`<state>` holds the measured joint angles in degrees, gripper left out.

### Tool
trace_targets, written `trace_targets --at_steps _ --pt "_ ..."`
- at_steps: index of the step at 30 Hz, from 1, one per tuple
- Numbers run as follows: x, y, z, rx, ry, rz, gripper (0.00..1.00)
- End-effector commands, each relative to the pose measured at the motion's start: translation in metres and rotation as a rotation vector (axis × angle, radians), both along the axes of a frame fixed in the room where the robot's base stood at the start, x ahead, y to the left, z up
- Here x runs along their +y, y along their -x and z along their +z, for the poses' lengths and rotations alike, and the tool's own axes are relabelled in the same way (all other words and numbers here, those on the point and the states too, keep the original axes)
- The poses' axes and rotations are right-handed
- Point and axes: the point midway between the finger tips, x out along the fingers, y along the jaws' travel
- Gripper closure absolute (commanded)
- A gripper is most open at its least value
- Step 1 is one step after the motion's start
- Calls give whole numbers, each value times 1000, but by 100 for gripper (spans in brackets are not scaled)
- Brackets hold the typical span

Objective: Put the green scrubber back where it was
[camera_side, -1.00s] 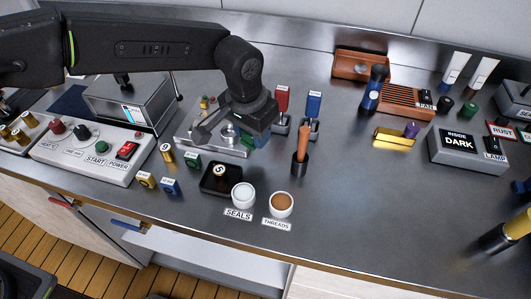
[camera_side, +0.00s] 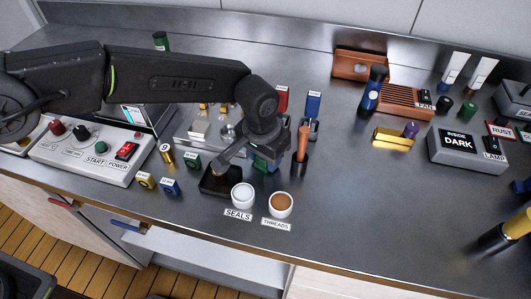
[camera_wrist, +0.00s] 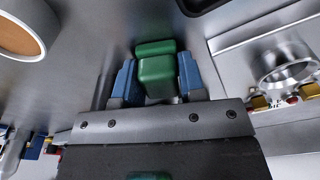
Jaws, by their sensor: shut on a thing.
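The green scrubber (camera_wrist: 157,75) is a green block with a wider green part behind it. It sits between the blue fingers of my gripper (camera_wrist: 157,85) in the wrist view, and the jaws are shut on it. In the side view my gripper (camera_side: 267,156) is low over the steel counter, in front of the metal panel. A bit of green, probably the scrubber, shows below the jaws there. I cannot tell whether it touches the counter.
The black square tray (camera_side: 217,190) lies left of my gripper, partly covered by my wrist. The SEALS cup (camera_side: 242,196) and THREADS cup (camera_side: 280,204) stand in front. An orange-handled tool (camera_side: 301,150) stands upright close on the right. Open counter lies farther right.

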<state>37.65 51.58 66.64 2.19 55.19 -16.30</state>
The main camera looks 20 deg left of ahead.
Motion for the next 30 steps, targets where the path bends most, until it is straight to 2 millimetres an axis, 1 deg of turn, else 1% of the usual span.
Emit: trace_targets --at_steps 1,8,17,20,23,30 --pt "0 0 -1 1 0 0 60" --pt "0 0 -1 1 0 0 38" --pt "0 0 3 -1 0 0 37" --pt "0 1 13 -1 2 0 37" --pt "1 2 30 -3 2 0 37" --pt "3 8 81 -2 2 0 37"
